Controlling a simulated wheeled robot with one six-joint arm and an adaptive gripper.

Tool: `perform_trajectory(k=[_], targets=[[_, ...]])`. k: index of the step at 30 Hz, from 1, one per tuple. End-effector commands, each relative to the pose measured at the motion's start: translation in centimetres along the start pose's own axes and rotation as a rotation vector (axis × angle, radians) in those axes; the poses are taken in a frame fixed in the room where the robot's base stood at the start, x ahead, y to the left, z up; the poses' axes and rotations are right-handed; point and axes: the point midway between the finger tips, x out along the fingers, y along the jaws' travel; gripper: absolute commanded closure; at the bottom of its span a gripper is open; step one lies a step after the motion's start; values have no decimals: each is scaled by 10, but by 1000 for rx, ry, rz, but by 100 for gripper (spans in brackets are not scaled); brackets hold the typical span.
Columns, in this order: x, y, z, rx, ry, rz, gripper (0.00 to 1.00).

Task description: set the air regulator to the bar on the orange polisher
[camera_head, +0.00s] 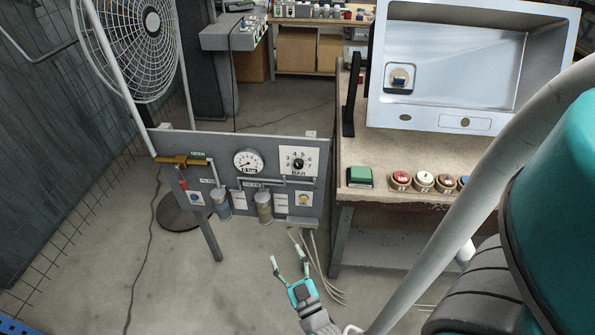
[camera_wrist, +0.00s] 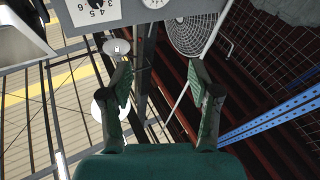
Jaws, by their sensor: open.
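The air panel (camera_head: 230,190) is an upright grey board on legs, left of centre in the head view. At its upper right is the regulator knob (camera_head: 298,163), black, on a white plate marked with numbers and BAR. The plate (camera_wrist: 95,14) is cut off at the top of the wrist view. A round pressure gauge (camera_head: 248,161) is left of the knob; its needle reading is too small to tell. My gripper (camera_head: 289,262) is open and empty, below the panel and apart from it. Its spread fingers (camera_wrist: 160,78) show in the wrist view. I see no orange polisher.
A caged fan (camera_head: 130,45) stands behind the panel's left. A bench with a metal sink box (camera_head: 450,75), a green block (camera_head: 359,176) and several round buttons is at right. Hoses (camera_head: 322,272) hang near my gripper.

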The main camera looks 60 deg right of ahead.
Motion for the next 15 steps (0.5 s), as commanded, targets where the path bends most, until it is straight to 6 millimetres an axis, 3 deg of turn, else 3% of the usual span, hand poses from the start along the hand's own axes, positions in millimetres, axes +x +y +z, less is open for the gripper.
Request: perform_trajectory(k=[1, 6, 10, 15], targets=[[22, 8, 7, -16, 17, 55, 38], [83, 41, 28, -80, 46, 233, 38], [119, 66, 38, -123, 51, 343, 38], [146, 88, 45, -158, 49, 432, 38]])
